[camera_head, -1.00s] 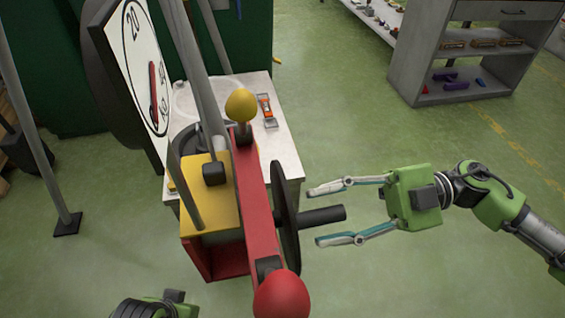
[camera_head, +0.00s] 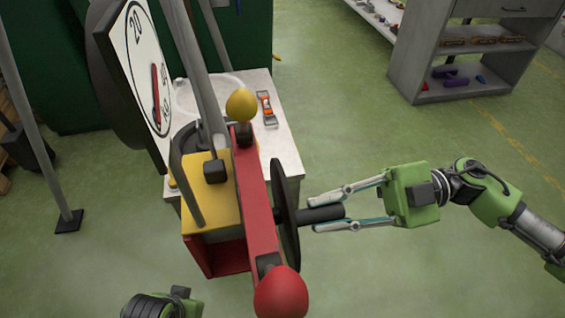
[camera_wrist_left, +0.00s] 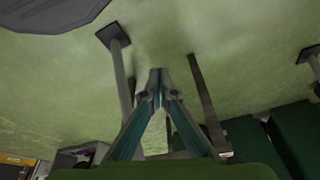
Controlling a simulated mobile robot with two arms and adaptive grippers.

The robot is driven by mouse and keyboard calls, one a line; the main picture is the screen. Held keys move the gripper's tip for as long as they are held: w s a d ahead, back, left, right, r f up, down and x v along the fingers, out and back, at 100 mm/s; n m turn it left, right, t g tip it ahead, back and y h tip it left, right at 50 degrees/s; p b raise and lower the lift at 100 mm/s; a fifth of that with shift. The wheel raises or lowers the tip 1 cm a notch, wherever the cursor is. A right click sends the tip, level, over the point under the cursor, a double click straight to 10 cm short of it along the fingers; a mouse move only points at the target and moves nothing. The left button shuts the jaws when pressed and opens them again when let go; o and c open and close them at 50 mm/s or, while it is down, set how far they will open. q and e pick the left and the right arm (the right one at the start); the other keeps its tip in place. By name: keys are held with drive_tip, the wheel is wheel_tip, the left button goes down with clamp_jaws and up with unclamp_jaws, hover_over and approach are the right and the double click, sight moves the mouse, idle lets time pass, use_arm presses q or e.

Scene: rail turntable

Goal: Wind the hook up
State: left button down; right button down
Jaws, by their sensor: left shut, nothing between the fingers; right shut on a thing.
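A black crank handle (camera_head: 322,213) sticks out to the right from a dark disc wheel (camera_head: 287,215) on the side of the red and yellow winch. My right gripper (camera_head: 314,212) is shut around this handle, one finger on its far side and one on its near side. My left gripper (camera_wrist_left: 157,76) is shut and empty above the green floor in the left wrist view. In the head view only its rear part shows at the bottom left. I cannot make out the hook in either view.
The winch carries a yellow knob (camera_head: 241,104) and a red knob (camera_head: 281,293). A white dial (camera_head: 146,85) with a red needle stands at the left. An orange item (camera_head: 266,107) lies on the white table (camera_head: 287,148). Grey shelves (camera_head: 408,75) stand at the back right.

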drive_tip(key=shift+w+r+m+p, duration=0.35)
drive_tip(key=shift+w+m+p, duration=0.05)
drive_tip(key=shift+p, duration=0.2)
drive_tip(key=shift+w+a+r+m+p, duration=0.1)
drive_tip(key=shift+w+r+m+p, duration=0.15)
drive_tip(key=shift+p, duration=0.45)
drive_tip(key=shift+w+a+r+m+p, duration=0.1)
drive_tip(key=shift+w+r+m+p, duration=0.1)
drive_tip(key=shift+w+m+p, duration=0.75)
use_arm(q)
drive_tip(key=s+f, duration=0.2)
drive_tip(key=f, duration=0.7)
drive_tip(key=s+f+g+p, duration=0.1)
drive_tip(key=s+f, duration=0.2)
drive_tip(key=f, duration=0.7)
drive_tip(key=shift+s+a, duration=0.25)
drive_tip(key=shift+a, duration=0.05)
use_arm(e)
drive_tip(key=shift+s, duration=0.25)
drive_tip(key=shift+r, duration=0.1)
